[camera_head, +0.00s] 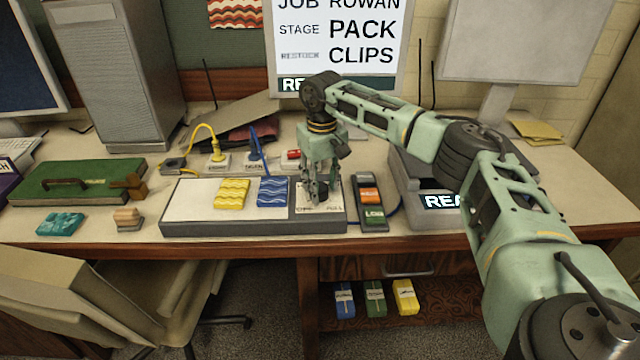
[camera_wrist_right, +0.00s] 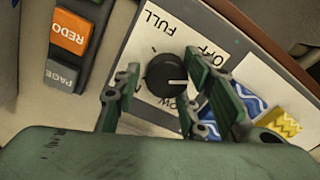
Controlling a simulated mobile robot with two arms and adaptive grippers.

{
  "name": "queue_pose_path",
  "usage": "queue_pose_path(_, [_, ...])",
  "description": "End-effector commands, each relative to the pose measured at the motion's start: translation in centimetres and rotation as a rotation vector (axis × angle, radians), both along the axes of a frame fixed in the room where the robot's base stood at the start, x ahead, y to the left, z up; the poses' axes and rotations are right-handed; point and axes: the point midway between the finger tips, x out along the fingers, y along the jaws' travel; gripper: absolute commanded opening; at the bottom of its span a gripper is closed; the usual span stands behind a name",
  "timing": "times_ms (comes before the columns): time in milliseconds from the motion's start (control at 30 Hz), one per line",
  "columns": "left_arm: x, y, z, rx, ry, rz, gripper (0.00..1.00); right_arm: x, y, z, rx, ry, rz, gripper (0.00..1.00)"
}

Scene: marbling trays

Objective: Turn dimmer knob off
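The dimmer knob (camera_wrist_right: 168,76) is round and black with a white pointer line. It sits on a pale panel printed FULL, OFF and LOW. In the right wrist view its pointer aims right, between the OFF and LOW labels. My right gripper (camera_wrist_right: 165,88) is open, with one green finger on each side of the knob; I cannot tell whether they touch it. In the head view my right gripper (camera_head: 318,193) points down over the right end of the grey-edged light panel (camera_head: 190,228) and hides most of the knob. My left gripper is not in view.
Yellow (camera_head: 232,194) and blue (camera_head: 273,192) wavy pieces lie on the panel. A button strip (camera_head: 370,208) stands close on the right, with a grey device (camera_head: 420,208) beyond. Yellow and blue cables run behind. A green board (camera_head: 75,181) lies at left.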

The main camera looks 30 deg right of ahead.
Motion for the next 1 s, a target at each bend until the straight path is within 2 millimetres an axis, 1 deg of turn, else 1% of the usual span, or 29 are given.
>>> queue_pose_path(33, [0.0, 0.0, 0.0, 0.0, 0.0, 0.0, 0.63, 0.0, -0.2, 0.1, -0.001, -0.001, -0.003, 0.43])
queue_pose_path(67, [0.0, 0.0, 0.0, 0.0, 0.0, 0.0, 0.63, 0.0, -0.1, 0.1, -0.001, -0.001, -0.003, 0.45])
queue_pose_path(333, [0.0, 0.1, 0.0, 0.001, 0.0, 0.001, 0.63, 0.1, 0.1, 0.1, 0.003, -0.002, 0.001, 0.45])
queue_pose_path(467, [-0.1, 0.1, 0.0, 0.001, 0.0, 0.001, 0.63, 0.1, 0.2, 0.9, 0.004, -0.005, 0.001, 0.45])
queue_pose_path(567, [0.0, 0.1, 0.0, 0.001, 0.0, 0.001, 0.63, 0.2, 0.1, 2.5, 0.005, -0.006, 0.0, 0.45])
queue_pose_path(800, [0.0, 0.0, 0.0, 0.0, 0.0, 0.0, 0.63, 0.1, 0.0, 7.6, 0.003, -0.007, -0.001, 0.45])
queue_pose_path(900, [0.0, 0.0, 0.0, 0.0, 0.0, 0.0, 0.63, 0.0, -0.1, 9.5, 0.003, -0.005, -0.002, 0.45])
queue_pose_path(1000, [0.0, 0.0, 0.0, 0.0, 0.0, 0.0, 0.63, 0.0, -0.1, 10.8, 0.004, -0.004, -0.003, 0.45])
